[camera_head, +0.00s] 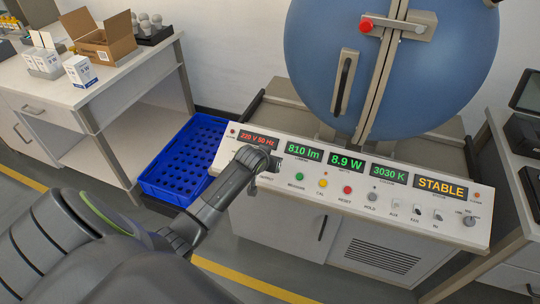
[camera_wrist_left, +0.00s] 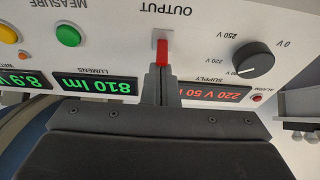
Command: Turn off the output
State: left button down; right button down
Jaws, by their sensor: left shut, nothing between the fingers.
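The output switch (camera_wrist_left: 162,52) has a red lever on a pale plate, under the upside-down OUTPUT label in the left wrist view. My left gripper (camera_wrist_left: 165,93) is shut and empty, its fingertips right at the lever's near end; I cannot tell whether they touch it. In the head view my left gripper (camera_head: 254,187) is over the left part of the sloped control panel (camera_head: 330,197) and hides the switch there. The supply display (camera_wrist_left: 214,95) reads 220 V, and the lumens display (camera_head: 303,153) reads 810 lm. My right gripper is not in view.
The supply knob (camera_wrist_left: 254,58) and green measure button (camera_wrist_left: 68,36) flank the switch. Yellow (camera_head: 323,183) and red (camera_head: 347,190) buttons sit farther right. A blue sphere (camera_head: 320,50) rises behind the panel. A blue crate (camera_head: 165,193) stands left, beside a bench with boxes.

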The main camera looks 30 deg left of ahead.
pick_arm(q)
jog(key=shift+s+d+f+t+b, duration=0.15)
jog(key=shift+s+f+t+b, duration=0.35)
jog(key=shift+t, duration=0.4)
jog(key=shift+r+y, duration=0.3)
jog(key=shift+r, duration=0.05)
jog(key=shift+s+d+r+p, duration=0.15)
jog(key=shift+s+r+p, duration=0.1)
jog(key=shift+s+p, duration=0.55)
jog(key=shift+w, duration=0.1)
